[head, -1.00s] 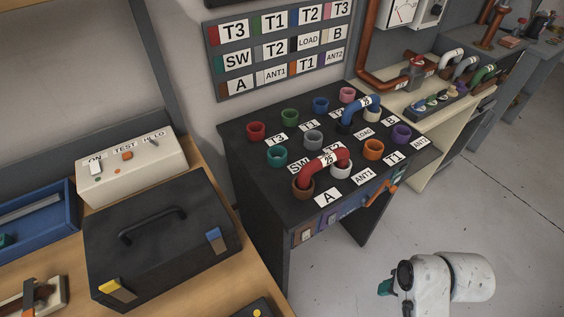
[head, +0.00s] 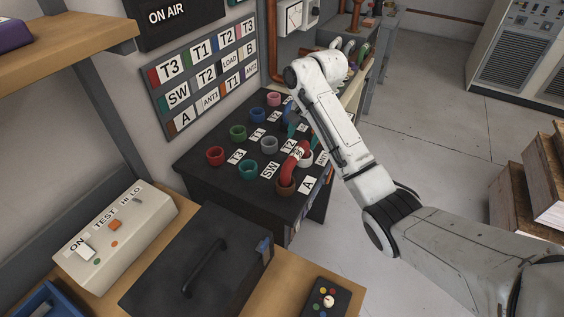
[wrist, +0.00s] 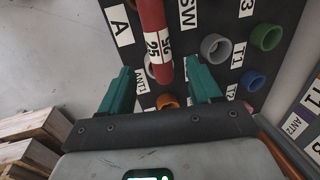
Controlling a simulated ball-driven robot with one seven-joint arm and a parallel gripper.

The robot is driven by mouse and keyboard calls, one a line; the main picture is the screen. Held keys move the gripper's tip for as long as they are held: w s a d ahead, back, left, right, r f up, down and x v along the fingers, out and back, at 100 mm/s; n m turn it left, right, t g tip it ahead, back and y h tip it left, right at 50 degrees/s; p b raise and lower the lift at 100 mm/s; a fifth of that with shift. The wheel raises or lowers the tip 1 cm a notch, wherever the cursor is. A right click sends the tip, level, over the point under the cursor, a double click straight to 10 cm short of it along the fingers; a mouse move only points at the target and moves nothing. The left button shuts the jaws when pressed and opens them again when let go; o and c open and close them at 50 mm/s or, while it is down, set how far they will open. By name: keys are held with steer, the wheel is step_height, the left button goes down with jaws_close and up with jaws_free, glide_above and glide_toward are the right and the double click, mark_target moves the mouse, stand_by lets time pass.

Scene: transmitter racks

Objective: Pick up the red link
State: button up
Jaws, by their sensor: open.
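The red link (head: 288,169) is a curved red tube with a white label reading 25. It stands on the dark patch panel (head: 228,187), one end in the brown socket (head: 285,188) by label A. In the head view, my arm partly hides its other end. It also shows in the wrist view (wrist: 151,18), running down from the top, its lower part between my fingers. My gripper (wrist: 162,82) has teal fingers spread open on either side of the link, with gaps visible. I cannot tell how far above the link the fingertips are.
A black case (head: 175,275) and a white switch box (head: 115,238) sit on the wooden bench in front. Wooden crates (head: 535,200) stand at the right.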

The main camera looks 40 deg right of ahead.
mark_target(298, 150)
steer(key=f, duration=0.2)
steer(key=w+f, duration=0.1)
steer(key=f, duration=0.1)
steer(key=shift+a+f, duration=0.2)
steer(key=shift+w+a+f+p, duration=0.1)
steer(key=shift+f+p, duration=0.1)
steer(key=shift+f, duration=0.65)
steer(key=shift+w+a+f+p, duration=0.1)
steer(key=shift+w+f+p, duration=0.1)
steer(key=shift+f, duration=0.7)
steer(key=shift+w+f+p, duration=0.1)
steer(key=shift+f+p, duration=0.1)
steer(key=shift+f, duration=0.65)
jaws_close()
